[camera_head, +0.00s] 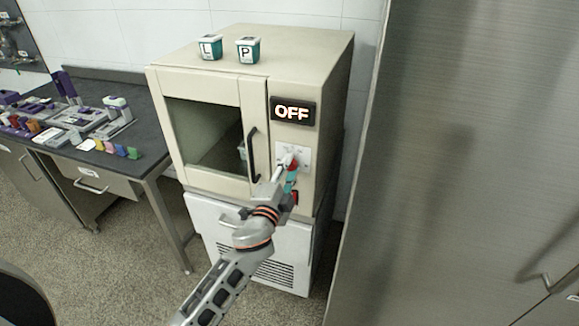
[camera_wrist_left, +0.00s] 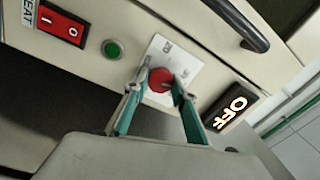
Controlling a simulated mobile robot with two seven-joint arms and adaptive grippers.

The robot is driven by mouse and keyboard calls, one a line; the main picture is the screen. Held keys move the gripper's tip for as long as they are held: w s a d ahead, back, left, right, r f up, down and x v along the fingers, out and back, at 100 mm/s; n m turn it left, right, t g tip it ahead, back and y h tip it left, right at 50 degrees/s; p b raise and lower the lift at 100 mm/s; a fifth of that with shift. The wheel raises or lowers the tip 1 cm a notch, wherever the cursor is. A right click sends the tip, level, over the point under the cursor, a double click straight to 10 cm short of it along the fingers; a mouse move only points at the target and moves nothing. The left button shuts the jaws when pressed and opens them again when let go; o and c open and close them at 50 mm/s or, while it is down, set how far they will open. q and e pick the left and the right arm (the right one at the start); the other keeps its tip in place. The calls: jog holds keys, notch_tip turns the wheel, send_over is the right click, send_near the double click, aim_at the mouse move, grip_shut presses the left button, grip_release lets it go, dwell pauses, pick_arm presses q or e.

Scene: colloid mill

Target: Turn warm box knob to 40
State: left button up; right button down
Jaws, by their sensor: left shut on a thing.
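The warm box (camera_head: 316,75) is a beige cabinet with a glass door. Its display (camera_head: 292,111) reads OFF; the display also shows in the left wrist view (camera_wrist_left: 231,107). The red round knob (camera_wrist_left: 159,79) sits on a white plate (camera_head: 306,154) below the display. My left gripper (camera_wrist_left: 156,88) is shut on the knob, one finger on each side of it. The gripper and arm hide most of the knob in the head view. The plate's markings are too small to read. My right gripper is in neither view.
A red rocker switch (camera_wrist_left: 61,26) and a green button (camera_wrist_left: 112,49) are near the knob. The black door handle (camera_head: 252,155) is just left of my left gripper. Two cups labelled L (camera_head: 210,47) and P (camera_head: 248,49) stand on top. A steel cabinet (camera_head: 470,150) is at right.

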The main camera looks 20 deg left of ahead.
pick_arm(q)
jog(key=m, duration=0.4)
jog(key=shift+p, duration=0.4)
jog(key=shift+m+h+p, duration=0.4)
jog(key=shift+m, duration=1.6)
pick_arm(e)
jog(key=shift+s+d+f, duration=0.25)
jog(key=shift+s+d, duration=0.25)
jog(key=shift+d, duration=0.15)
pick_arm(q)
jog(key=o, duration=1.1)
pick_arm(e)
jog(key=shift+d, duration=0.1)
pick_arm(q)
jog(key=shift+f, duration=0.1)
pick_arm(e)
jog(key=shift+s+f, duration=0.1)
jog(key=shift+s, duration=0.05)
pick_arm(q)
jog(key=s, duration=1.2)
jog(key=shift+a+f, duration=0.25)
jog(key=shift+a, duration=0.1)
